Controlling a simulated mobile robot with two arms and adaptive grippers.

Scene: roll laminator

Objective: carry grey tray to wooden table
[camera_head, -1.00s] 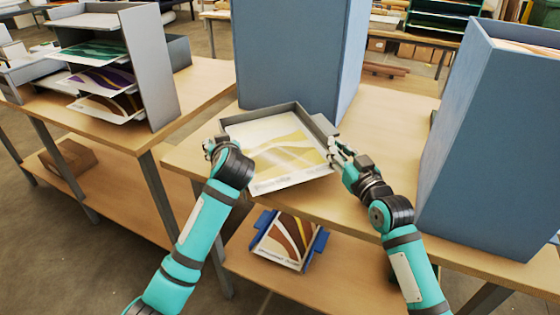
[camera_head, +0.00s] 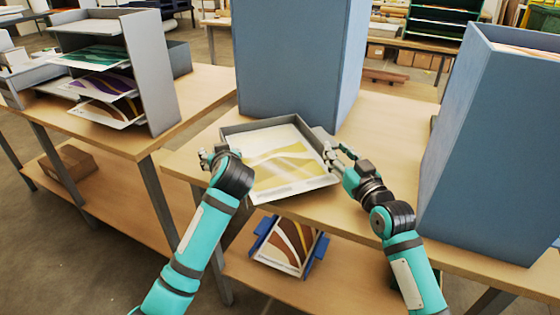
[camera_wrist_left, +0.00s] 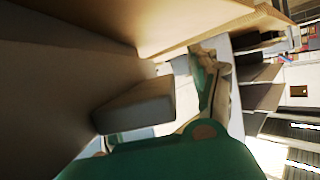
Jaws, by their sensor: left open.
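The grey tray (camera_head: 228,138), with a white and yellow printed sheet (camera_head: 280,160) in it, lies on the wooden table (camera_head: 390,140) at its front edge. Its near side reaches to or slightly over that edge. My left gripper (camera_head: 208,157) is beside the tray's left wall, open. My right gripper (camera_head: 334,152) is at the tray's right wall, its fingers apart; whether they touch the wall is hard to tell. In the left wrist view a grey finger pad (camera_wrist_left: 140,108) shows close up, with wood surfaces above it.
A tall blue box (camera_head: 295,60) stands right behind the tray, and another blue box (camera_head: 480,150) stands on the right. A grey shelf unit (camera_head: 152,75) with prints stands on the left table. A blue holder with a print (camera_head: 288,245) sits on the lower shelf.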

